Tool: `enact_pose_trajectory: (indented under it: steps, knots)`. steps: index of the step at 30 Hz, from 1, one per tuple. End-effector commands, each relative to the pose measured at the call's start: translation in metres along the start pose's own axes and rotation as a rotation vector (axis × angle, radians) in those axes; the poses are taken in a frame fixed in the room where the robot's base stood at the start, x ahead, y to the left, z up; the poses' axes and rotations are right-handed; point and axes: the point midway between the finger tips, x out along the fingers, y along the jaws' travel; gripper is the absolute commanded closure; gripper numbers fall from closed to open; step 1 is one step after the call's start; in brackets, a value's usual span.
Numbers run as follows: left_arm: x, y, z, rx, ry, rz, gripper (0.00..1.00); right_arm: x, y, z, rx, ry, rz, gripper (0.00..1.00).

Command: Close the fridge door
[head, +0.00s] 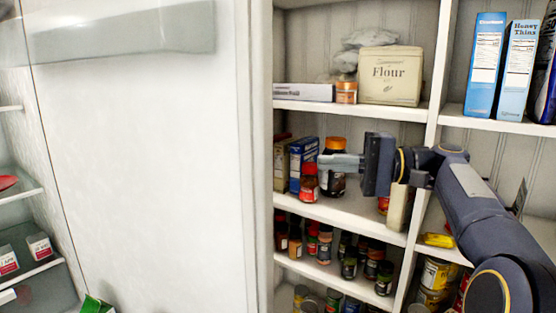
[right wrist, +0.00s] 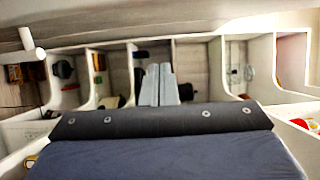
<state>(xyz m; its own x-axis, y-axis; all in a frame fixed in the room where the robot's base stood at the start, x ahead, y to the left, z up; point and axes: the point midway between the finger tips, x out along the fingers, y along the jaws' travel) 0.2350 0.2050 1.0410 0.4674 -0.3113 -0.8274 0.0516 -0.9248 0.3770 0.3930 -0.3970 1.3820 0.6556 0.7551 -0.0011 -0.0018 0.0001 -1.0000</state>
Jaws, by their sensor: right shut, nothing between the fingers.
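The fridge stands open at the left of the head view. Its inside shelves (head: 22,192) show at the far left edge. A large white panel (head: 150,170), which looks like the open fridge door, fills the middle left, with a grey strip across its top. My right gripper (head: 335,163) is shut and empty, to the right of the panel and apart from it in the picture, in front of the pantry shelves. Its closed fingers point left; they also show in the right wrist view (right wrist: 158,86). My left gripper is not in view.
Pantry shelves (head: 345,208) stand at the right, with a flour tin (head: 390,76), blue boxes (head: 486,66), a red-capped jar (head: 309,184) and several small jars close behind my right gripper. Small cartons (head: 40,246) stand in the fridge.

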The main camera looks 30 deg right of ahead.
Motion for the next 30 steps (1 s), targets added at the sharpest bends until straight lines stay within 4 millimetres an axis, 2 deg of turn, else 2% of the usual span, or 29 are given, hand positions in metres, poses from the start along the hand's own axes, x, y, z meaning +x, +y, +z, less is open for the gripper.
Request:
enact_pose_trajectory:
  steps: [5, 18, 24, 30]
  knots:
    - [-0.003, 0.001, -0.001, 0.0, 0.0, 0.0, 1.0, 0.013, -0.002, 0.0, 0.0, -0.004, -0.004, 1.0]
    - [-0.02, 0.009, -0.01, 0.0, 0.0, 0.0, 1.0, 0.102, -0.003, 0.001, 0.002, -0.005, -0.001, 1.0]
    - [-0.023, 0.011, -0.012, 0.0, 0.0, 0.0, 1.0, 0.107, -0.002, 0.029, 0.0, 0.0, -0.001, 1.0]
    - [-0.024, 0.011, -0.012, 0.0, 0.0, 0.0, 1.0, 0.109, 0.0, 0.039, 0.0, -0.001, -0.001, 1.0]
